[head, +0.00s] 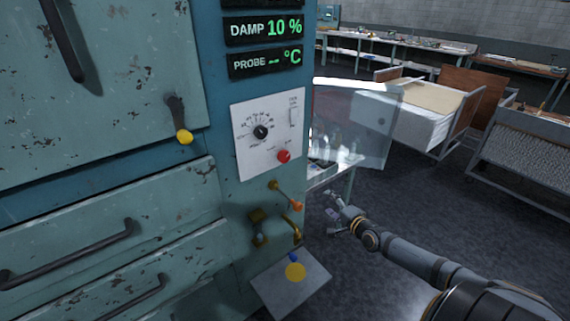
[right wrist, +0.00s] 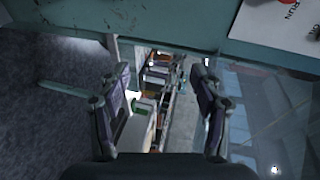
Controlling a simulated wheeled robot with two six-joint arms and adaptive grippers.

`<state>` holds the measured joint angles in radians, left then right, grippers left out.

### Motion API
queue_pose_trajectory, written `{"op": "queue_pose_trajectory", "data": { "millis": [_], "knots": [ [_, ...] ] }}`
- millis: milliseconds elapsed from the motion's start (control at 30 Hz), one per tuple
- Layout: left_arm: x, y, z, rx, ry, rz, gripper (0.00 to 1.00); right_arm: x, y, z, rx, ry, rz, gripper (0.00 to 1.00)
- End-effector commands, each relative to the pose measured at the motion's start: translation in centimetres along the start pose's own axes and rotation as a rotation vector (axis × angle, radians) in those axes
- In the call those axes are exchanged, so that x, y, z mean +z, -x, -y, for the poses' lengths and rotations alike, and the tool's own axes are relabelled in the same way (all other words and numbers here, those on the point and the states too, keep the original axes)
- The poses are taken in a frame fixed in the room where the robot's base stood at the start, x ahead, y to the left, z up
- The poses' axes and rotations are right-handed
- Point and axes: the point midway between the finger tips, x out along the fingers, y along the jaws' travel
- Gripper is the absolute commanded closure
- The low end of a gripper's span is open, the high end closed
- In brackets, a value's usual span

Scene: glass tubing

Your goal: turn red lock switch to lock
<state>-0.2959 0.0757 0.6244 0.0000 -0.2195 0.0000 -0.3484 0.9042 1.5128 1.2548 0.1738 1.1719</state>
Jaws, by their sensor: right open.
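A cabinet face (head: 225,100) fills the left of the head view. A round red knob (head: 284,156) sits at the lower right of its white dial panel (head: 262,165). Below it a lever with an orange-red tip (head: 296,206) slants down to the right. Which of the two is the lock switch is unclear, and no lock marking is readable. My right gripper (head: 333,210) is open and empty, right of the cabinet and apart from both. In the right wrist view nothing lies between its fingers (right wrist: 160,72); a bit of red shows on a white panel (right wrist: 283,22) at the top right.
A clear pane (head: 355,125) sticks out right of the cabinet. A brass handle (head: 292,228) and a small shelf with a yellow disc (head: 295,271) are below the lever. Carts (head: 425,110) stand behind; the floor at right is open.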

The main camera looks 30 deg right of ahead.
Motion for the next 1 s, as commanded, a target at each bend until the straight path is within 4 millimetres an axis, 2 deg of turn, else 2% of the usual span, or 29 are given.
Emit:
{"op": "queue_pose_trajectory", "data": {
  "millis": [33,100,200,233,333,567,767,1000],
  "knots": [
    [0.2,-0.7,0.1,-0.002,-0.001,0.002,1.00,1.6,-0.6,4.6,-0.073,-0.139,0.053,0.35],
    [0.4,-1.0,0.2,-0.003,-0.002,0.004,1.00,3.9,-0.8,9.7,-0.134,-0.341,0.124,0.35],
    [0.6,-1.2,0.3,-0.005,-0.002,0.008,1.00,6.4,-0.4,14.0,-0.165,-0.545,0.203,0.35],
    [0.7,-1.3,0.3,-0.005,-0.002,0.008,1.00,6.9,-0.3,14.7,-0.167,-0.583,0.217,0.35],
    [0.8,-1.2,0.3,-0.005,-0.003,0.010,1.00,7.7,-0.1,15.8,-0.168,-0.645,0.239,0.35],
    [0.8,-1.1,0.3,-0.005,-0.003,0.010,1.00,7.5,-0.8,16.1,-0.175,-0.655,0.232,0.35],
    [0.7,-0.8,0.3,-0.005,-0.002,0.010,1.00,8.1,-3.1,16.9,-0.177,-0.660,0.238,0.35],
    [0.7,-0.4,0.4,-0.005,-0.002,0.010,1.00,8.8,-7.3,17.7,-0.174,-0.656,0.237,0.35]
  ]
}}
